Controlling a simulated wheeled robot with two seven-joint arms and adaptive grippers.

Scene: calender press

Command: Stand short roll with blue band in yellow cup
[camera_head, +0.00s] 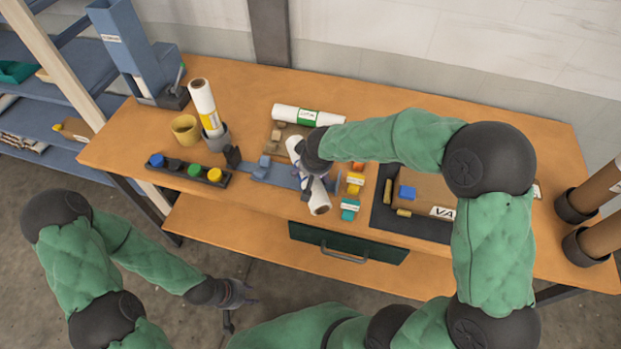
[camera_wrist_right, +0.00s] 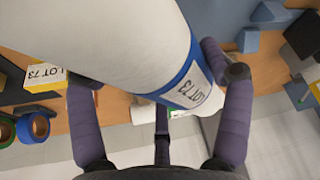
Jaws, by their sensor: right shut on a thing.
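In the head view the roll (camera_head: 319,203) is tilted over the middle of the bench, partly hidden by my right gripper (camera_head: 308,180). The yellow cup (camera_head: 185,129) stands upright at the bench's left; I see nothing standing in it. My left gripper (camera_head: 238,301) is empty, fingers apart, low in front of the bench.
A grey cup (camera_head: 216,140) beside the yellow cup holds an upright roll with a yellow band (camera_head: 205,105). A green-banded roll (camera_head: 306,116) lies at the back. A dark rack with coloured knobs (camera_head: 190,170) lies in front of the cups. A blue press (camera_head: 135,50) stands at the back left.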

